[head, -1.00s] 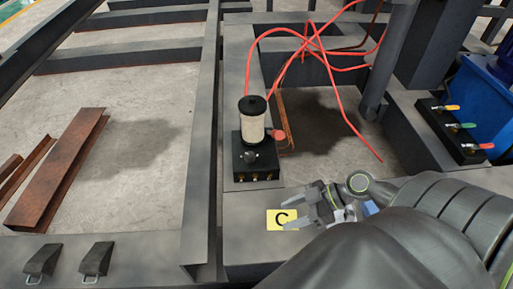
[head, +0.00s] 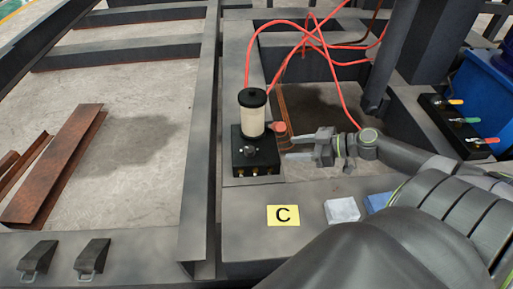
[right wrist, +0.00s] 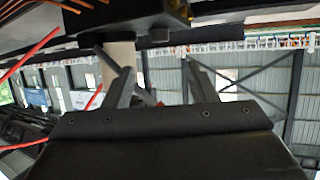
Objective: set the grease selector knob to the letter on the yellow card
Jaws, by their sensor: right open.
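The knob's setting is too small to read. My right gripper (head: 288,148) is open and empty, just right of the box and pointing left at it. In the right wrist view, the box (right wrist: 125,14) shows at the top, beyond the open right gripper (right wrist: 160,72). My left gripper is not in view.
A red-handled part (head: 279,128) sits beside the reservoir, close to my right fingers. Red hoses (head: 300,45) rise behind. A white block (head: 342,210) and a blue block (head: 377,203) lie right of the card. A valve block (head: 455,130) stands at right.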

